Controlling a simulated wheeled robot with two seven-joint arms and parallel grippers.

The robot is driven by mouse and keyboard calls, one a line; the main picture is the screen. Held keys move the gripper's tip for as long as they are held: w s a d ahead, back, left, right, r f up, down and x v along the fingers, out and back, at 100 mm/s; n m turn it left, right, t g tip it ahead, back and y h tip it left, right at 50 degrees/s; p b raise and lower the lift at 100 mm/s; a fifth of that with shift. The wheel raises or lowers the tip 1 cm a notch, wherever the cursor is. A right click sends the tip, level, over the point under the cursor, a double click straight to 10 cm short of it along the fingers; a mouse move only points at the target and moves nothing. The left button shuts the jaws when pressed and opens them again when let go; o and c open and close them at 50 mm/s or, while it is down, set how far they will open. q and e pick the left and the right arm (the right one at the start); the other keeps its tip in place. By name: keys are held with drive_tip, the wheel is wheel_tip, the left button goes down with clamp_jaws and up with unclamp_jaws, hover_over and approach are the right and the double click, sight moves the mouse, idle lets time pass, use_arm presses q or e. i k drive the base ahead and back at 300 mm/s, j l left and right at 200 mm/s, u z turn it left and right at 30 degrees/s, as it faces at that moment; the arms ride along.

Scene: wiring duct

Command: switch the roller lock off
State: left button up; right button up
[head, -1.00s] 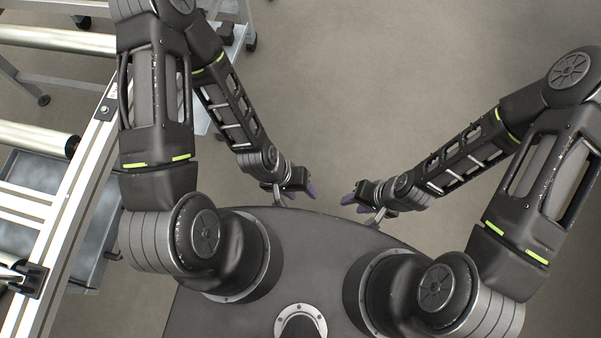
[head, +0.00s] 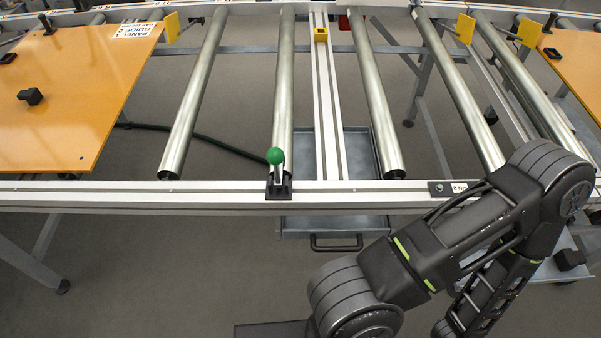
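A lever with a green ball knob (head: 275,157) stands upright on a black base (head: 279,190) on the front rail of the roller conveyor, and appears to be the roller lock. Its shaft is short and light-coloured. A small switch plate (head: 440,188) with a round button and a partly hidden label sits farther right on the same rail. One of my arms crosses the lower right of the head view, with its links well to the right of the green knob. Neither gripper shows in this view.
Metal rollers (head: 376,95) run back from the front rail (head: 200,190). An orange panel (head: 70,90) lies at left, another (head: 580,60) at right. A grey tray (head: 355,150) stands below. Space around the green knob is clear.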

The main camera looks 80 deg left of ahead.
sight(275, 156)
drive_tip(key=u, duration=4.7)
drive_tip(key=k+l, duration=0.55)
